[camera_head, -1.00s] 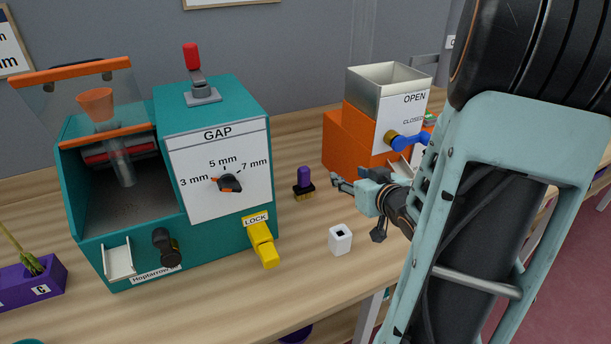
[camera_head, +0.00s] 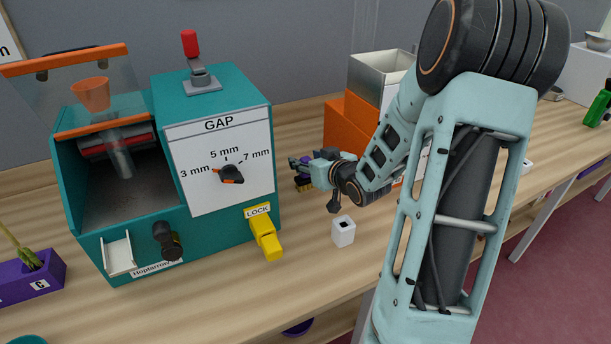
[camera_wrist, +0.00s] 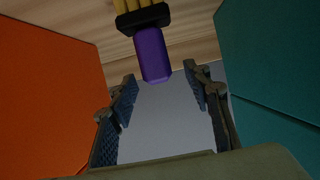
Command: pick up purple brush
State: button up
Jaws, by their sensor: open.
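The purple brush (camera_head: 302,180) stands on the wooden table between the teal machine and the orange machine, partly hidden behind my gripper (camera_head: 299,166) in the head view. In the wrist view the purple handle (camera_wrist: 152,54) shows at the top, with its black collar and yellow bristles beyond. My gripper is open there too (camera_wrist: 160,82), with the handle's end just beyond and roughly between the two fingertips. I cannot see contact between the fingers and the brush.
The teal machine (camera_head: 222,107) with its yellow lock lever (camera_head: 266,234) stands to the left. The orange machine (camera_head: 340,125) stands to the right, partly behind my arm. A small white cube (camera_head: 343,232) with a dark hole sits in front.

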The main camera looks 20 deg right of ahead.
jog(key=shift+w+f, duration=0.25)
jog(key=shift+w, duration=0.35)
jog(key=shift+c, duration=0.4)
grip_shut()
jog(key=shift+r, duration=0.2)
